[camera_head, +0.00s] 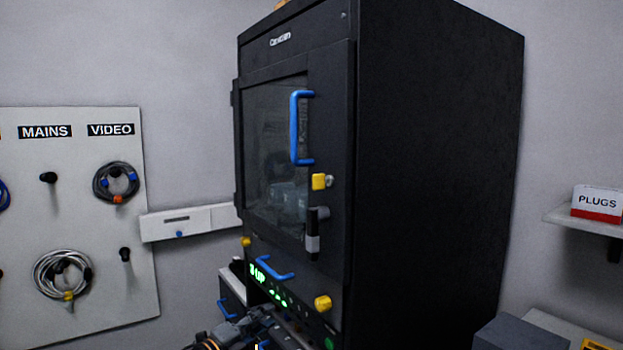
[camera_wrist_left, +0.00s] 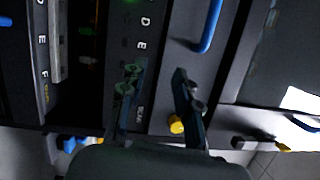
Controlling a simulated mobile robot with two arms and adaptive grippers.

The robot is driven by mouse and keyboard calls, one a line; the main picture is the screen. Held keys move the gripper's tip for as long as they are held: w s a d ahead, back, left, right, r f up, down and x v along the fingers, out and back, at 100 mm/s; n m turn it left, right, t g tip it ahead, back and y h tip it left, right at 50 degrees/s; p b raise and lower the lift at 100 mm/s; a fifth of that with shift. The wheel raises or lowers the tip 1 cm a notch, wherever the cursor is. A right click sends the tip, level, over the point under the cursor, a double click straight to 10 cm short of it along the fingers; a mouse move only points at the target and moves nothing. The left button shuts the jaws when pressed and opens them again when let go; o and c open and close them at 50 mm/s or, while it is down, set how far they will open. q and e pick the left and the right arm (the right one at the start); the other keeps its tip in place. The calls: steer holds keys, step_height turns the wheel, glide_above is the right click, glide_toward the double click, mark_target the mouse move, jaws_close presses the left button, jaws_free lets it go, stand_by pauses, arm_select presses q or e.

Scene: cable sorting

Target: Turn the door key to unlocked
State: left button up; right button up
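The tall black cabinet (camera_head: 440,150) has a glass door (camera_head: 275,150) with a blue handle (camera_head: 294,128), and the door looks closed. A yellow key-like piece (camera_head: 318,182) sits beside a small silver round part on the door's right frame, below the handle. Its lock marking cannot be read. My left gripper (camera_head: 240,332) is low at the bottom edge, in front of the cabinet's lower panels and well below the yellow piece. In the left wrist view its two fingers (camera_wrist_left: 157,74) are apart with nothing between them. My right gripper is out of view.
A black and white latch-like bar (camera_head: 312,238) hangs below the yellow piece. A lower panel has a blue handle (camera_head: 274,268), green lit display and yellow knob (camera_head: 322,303). A cable board (camera_head: 85,220) is at left, and a PLUGS box (camera_head: 597,203) stands on a shelf at right.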

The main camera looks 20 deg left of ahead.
arm_select(q)
steer(key=s+d+r+m+g+h, duration=0.1)
steer(key=s+d+r+m+h, duration=0.3)
steer(key=r, duration=0.7)
steer(key=a+r+m+h, duration=0.1)
steer(key=r+m, duration=0.5)
steer(key=r, duration=0.4)
steer(key=m+g, duration=0.2)
steer(key=m, duration=0.8)
glide_toward(313, 179)
steer(key=shift+y, duration=0.3)
steer(key=p+x, duration=0.4)
steer(key=x, duration=0.1)
steer(key=p+x, duration=0.1)
steer(key=x, duration=0.2)
steer(key=shift+r+p, duration=0.3)
steer(key=shift+p, duration=0.1)
steer(key=shift+x, duration=0.8)
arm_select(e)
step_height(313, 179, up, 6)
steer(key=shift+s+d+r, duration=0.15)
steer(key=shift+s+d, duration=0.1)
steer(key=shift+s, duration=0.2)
arm_select(q)
steer(key=shift+f, duration=0.15)
steer(key=shift+c, duration=0.2)
jaws_close()
